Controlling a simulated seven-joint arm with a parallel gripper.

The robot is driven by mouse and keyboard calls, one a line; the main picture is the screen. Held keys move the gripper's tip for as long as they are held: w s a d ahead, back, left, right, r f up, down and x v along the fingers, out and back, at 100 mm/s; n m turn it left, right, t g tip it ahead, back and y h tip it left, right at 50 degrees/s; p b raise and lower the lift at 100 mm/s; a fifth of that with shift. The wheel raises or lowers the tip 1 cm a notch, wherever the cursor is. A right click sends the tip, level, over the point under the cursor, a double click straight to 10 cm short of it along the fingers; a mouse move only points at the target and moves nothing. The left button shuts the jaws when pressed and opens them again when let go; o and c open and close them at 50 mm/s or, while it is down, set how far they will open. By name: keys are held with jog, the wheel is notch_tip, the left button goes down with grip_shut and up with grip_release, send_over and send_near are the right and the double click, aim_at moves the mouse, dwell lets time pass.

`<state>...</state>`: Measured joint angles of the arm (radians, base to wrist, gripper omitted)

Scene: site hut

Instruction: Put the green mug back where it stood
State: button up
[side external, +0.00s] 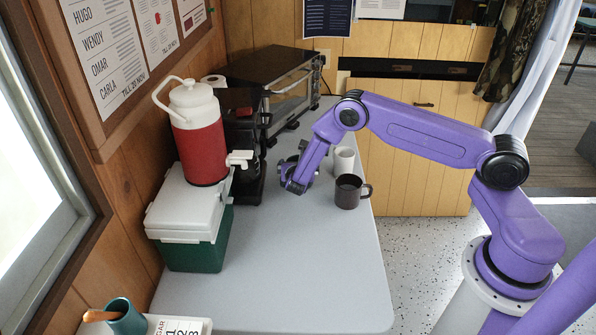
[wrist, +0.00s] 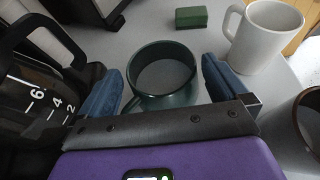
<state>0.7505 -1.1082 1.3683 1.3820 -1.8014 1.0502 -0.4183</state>
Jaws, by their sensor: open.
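The dark green mug (wrist: 163,88) stands upright on the table in the wrist view, its open rim facing up and its handle towards the lower left. My gripper (wrist: 164,84) is open, with one blue finger on each side of the mug. I cannot tell whether either finger touches it. In the side external view my gripper (side external: 297,182) is low over the table, between the coffee maker and the other mugs. There the green mug is mostly or wholly hidden by my gripper.
A white mug (side external: 344,160) and a dark brown mug (side external: 347,194) stand close on the right. The coffee maker (wrist: 38,90) is close on the left. A green block (wrist: 191,18) lies behind. A cooler (side external: 188,215) bears a red jug (side external: 199,145). The table's front (side external: 290,270) is clear.

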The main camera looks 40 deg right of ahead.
jog(key=s+a+r+m+g+y, duration=0.1)
jog(key=s+a+r+m, duration=0.25)
jog(key=s+r, duration=0.3)
jog(key=s+a+r+m+g, duration=0.2)
jog(key=s+a+r, duration=0.25)
jog(key=s, duration=0.25)
jog(key=s+a+r+m+g+y, duration=0.1)
jog(key=s+a+r+m, duration=0.15)
jog(key=s+r, duration=0.4)
jog(key=s+a+r+m+g+y, duration=0.1)
jog(key=s+r+m+g+y, duration=0.1)
jog(key=s, duration=1)
jog(key=s+a+r+m+g+y, duration=0.1)
jog(key=s+r+m+g+y, duration=0.2)
jog(key=s, duration=1)
jog(key=r+m+y, duration=0.1)
jog(key=y, duration=0.2)
jog(key=shift+s+a, duration=0.2)
